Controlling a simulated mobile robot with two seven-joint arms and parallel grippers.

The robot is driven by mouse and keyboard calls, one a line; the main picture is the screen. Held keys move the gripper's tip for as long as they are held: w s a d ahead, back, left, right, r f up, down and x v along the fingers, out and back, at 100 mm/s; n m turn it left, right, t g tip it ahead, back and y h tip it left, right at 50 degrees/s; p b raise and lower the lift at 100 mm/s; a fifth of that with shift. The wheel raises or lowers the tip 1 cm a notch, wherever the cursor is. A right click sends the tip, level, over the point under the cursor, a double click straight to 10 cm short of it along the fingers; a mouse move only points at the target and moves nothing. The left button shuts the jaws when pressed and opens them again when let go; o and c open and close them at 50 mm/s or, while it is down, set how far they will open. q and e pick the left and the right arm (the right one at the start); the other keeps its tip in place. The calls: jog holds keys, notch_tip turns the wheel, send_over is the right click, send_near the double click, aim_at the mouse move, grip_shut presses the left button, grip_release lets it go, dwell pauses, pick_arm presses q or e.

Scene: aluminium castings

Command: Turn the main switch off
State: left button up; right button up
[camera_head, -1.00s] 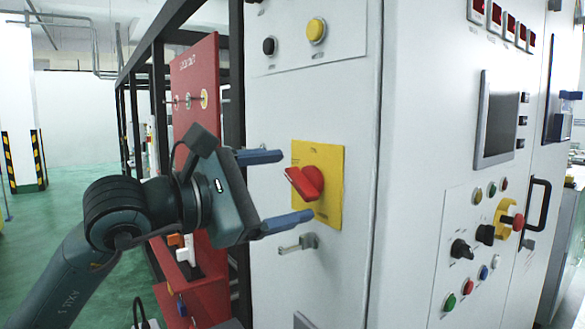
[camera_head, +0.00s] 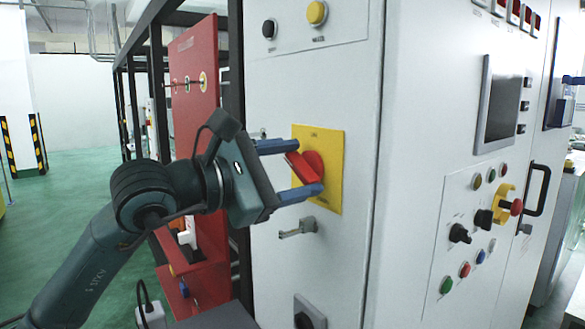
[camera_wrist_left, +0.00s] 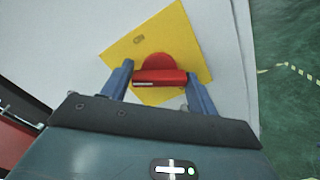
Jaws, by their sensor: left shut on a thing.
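The main switch is a red rotary handle (camera_head: 304,168) on a yellow square plate (camera_head: 330,193), on the white cabinet's narrow face. In the head view the handle bar is tilted, its upper end to the left. My left gripper (camera_head: 306,167) is at the handle, with one blue finger above and one below. It is shut on the handle. The left wrist view shows the red handle (camera_wrist_left: 160,78) lying across between the two blue fingers, with the yellow plate (camera_wrist_left: 190,42) behind. My right gripper is in neither view.
A grey latch handle (camera_head: 298,228) sticks out just below the plate. A black knob (camera_head: 305,319) is lower down. Black and yellow buttons (camera_head: 317,13) are above. A red panel (camera_head: 196,110) and black frame stand at left, close to my arm.

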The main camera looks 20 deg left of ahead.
pick_arm(q)
jog(key=shift+c, duration=0.6)
jog(key=shift+f+n+b, duration=0.2)
jog(key=shift+n+b, duration=0.3)
jog(key=shift+b, duration=0.2)
jog(key=shift+r+n+b, duration=0.1)
jog(key=shift+n+b, duration=0.4)
jog(key=shift+n, duration=0.3)
jog(key=shift+r, duration=0.1)
jog(key=shift+c, duration=0.2)
jog(key=o, duration=1)
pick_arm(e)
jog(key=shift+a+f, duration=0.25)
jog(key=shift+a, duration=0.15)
